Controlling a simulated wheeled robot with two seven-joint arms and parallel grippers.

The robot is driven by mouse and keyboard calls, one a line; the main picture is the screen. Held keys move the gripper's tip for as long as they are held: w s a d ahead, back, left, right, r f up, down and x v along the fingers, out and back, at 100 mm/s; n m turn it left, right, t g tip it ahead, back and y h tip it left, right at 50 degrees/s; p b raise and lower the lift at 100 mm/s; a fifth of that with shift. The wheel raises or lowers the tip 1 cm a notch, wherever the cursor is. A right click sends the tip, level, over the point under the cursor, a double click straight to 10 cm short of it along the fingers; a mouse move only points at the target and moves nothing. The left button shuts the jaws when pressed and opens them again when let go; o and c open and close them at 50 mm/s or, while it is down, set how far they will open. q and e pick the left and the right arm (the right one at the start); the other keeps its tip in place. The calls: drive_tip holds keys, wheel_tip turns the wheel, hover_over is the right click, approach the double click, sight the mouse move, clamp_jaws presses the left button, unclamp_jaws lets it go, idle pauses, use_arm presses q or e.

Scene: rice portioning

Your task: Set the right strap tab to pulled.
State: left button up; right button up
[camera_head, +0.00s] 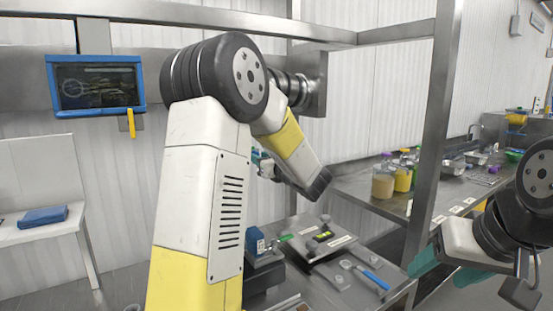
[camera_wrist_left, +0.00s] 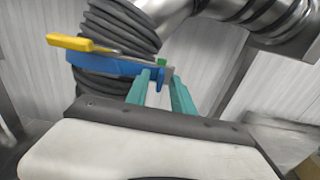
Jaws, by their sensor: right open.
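I cannot make out the right strap tab for certain in either view. My left gripper (camera_wrist_left: 163,78) has teal fingers that appear closed on a blue tool (camera_wrist_left: 110,64) with a yellow end. In the head view the left gripper is mostly hidden behind my left arm. My right gripper (camera_head: 445,265) is open at the right edge, apart from the bench, with teal fingers and nothing seen between them.
A blue box (camera_head: 256,243) on a dark stand, a green-handled piece (camera_head: 285,238) and a blue-handled utensil (camera_head: 372,278) are on the bench. A steel post (camera_head: 430,140) rises before the back counter. Several jars (camera_head: 384,181) stand there. A blue-framed screen (camera_head: 97,84) hangs left.

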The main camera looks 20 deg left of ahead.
use_arm(q)
drive_tip(key=v, duration=0.7)
drive_tip(key=shift+s+d, duration=0.25)
drive_tip(key=shift+d, duration=0.05)
